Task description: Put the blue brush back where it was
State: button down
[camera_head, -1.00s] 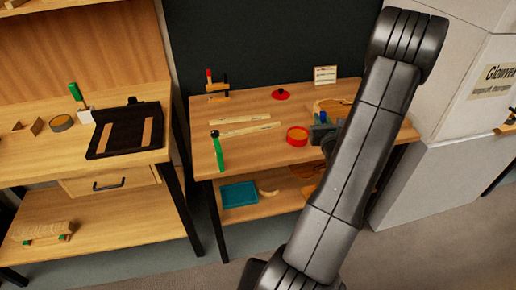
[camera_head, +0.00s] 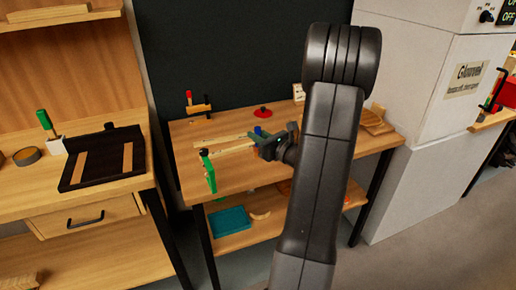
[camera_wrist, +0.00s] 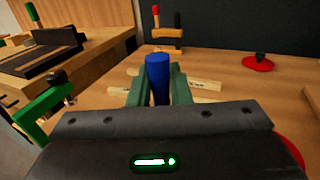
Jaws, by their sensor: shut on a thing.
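My gripper (camera_head: 268,143) is above the middle workbench (camera_head: 232,182). It is shut on the blue brush (camera_wrist: 158,76), whose blue end stands upright between the green fingers in the wrist view. In the head view only a small blue tip of the brush (camera_head: 262,132) shows above the gripper. The lower part of the brush is hidden by the fingers and the gripper body. Pale wooden strips (camera_wrist: 205,86) lie on the bench beyond the fingers.
A green clamp (camera_head: 208,170) stands at the bench's front left edge. A red-and-black clamp (camera_head: 198,104) and a red knobbed disc (camera_head: 263,112) are at the back. A wooden piece (camera_head: 374,120) is at the right. A green-handled tool (camera_head: 46,123) stands on the left bench.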

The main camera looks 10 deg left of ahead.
jog(key=shift+f, duration=1.85)
jog(key=shift+f+b, duration=0.2)
jog(key=shift+b, duration=0.2)
jog(key=c, duration=1.3)
grip_release()
jog(key=shift+c, duration=0.2)
jog(key=shift+r, duration=0.2)
jog(key=v, duration=1.2)
